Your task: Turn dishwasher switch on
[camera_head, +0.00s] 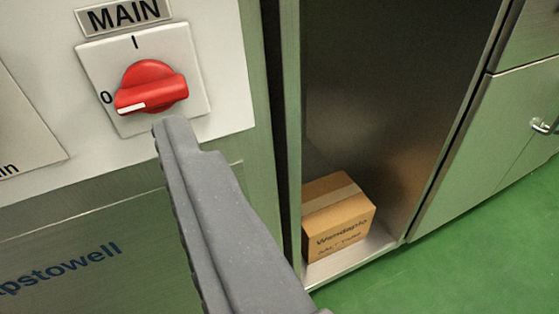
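The red rotary switch (150,86) sits on a pale square plate (188,52) under a label reading MAIN (123,15). Its white mark points left to the 0; the I mark is at the top of the plate. My gripper (172,128) comes in from the bottom, and its grey tip is just below the knob. I cannot tell whether the tip touches the knob or is in front of it. Only one finger shape shows, so its opening cannot be judged.
The switch panel (228,90) is on a steel front with lettering at lower left. An open steel compartment (385,80) to the right holds a cardboard box (338,215). Steel cabinets (490,150) with a handle (542,126) stand further right. The green floor (470,260) is clear.

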